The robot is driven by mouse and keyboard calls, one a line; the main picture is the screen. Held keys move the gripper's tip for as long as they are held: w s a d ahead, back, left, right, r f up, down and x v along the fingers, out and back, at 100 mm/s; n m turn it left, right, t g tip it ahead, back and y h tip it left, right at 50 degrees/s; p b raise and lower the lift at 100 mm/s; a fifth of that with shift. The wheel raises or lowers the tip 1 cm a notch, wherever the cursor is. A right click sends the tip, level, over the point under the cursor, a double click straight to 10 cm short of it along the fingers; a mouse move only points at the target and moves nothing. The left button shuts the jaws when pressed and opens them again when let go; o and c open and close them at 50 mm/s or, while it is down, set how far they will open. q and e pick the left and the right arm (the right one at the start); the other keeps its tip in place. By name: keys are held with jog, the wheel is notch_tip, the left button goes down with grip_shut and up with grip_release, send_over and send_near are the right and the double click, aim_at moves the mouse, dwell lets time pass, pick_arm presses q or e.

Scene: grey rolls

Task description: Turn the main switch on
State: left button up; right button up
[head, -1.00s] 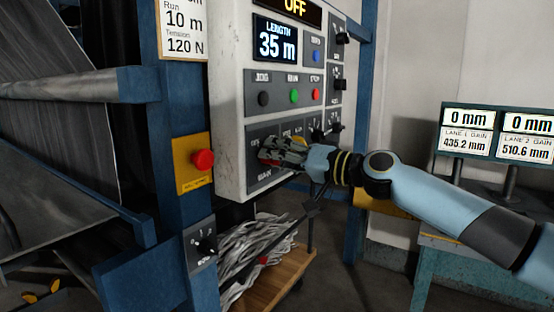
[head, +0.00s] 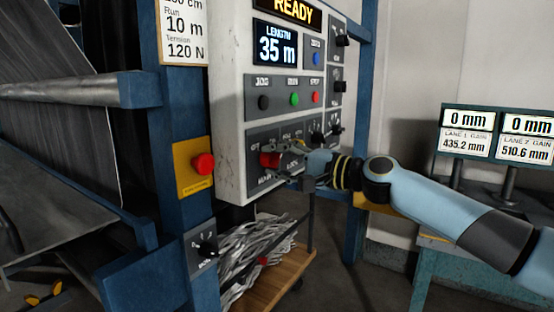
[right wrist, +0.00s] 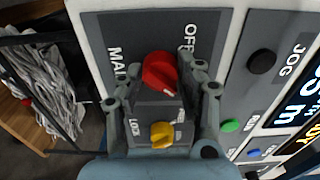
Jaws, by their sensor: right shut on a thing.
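The main switch is a red rotary knob (right wrist: 160,72) on a dark plate marked MAIN and OFF in the right wrist view. It also shows as a red spot on the panel in the head view (head: 269,160). My right gripper (right wrist: 160,88) has its fingers on both sides of the red knob and is shut on it. In the head view my right gripper (head: 284,157) is at the lower left of the control panel (head: 228,130). The display (head: 294,11) at the panel's top reads READY. My left gripper is not in view.
A yellow knob (right wrist: 162,133) sits beside the red one. Black, green and red buttons and a LENGTH display (head: 276,44) are above. A red emergency button (head: 203,164) is on the blue post to the left. A cart with grey strips (head: 250,250) stands below.

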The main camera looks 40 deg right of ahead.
dwell(0.3)
jog(key=o, duration=1.2)
jog(key=shift+d, duration=0.1)
jog(key=shift+c, duration=0.2)
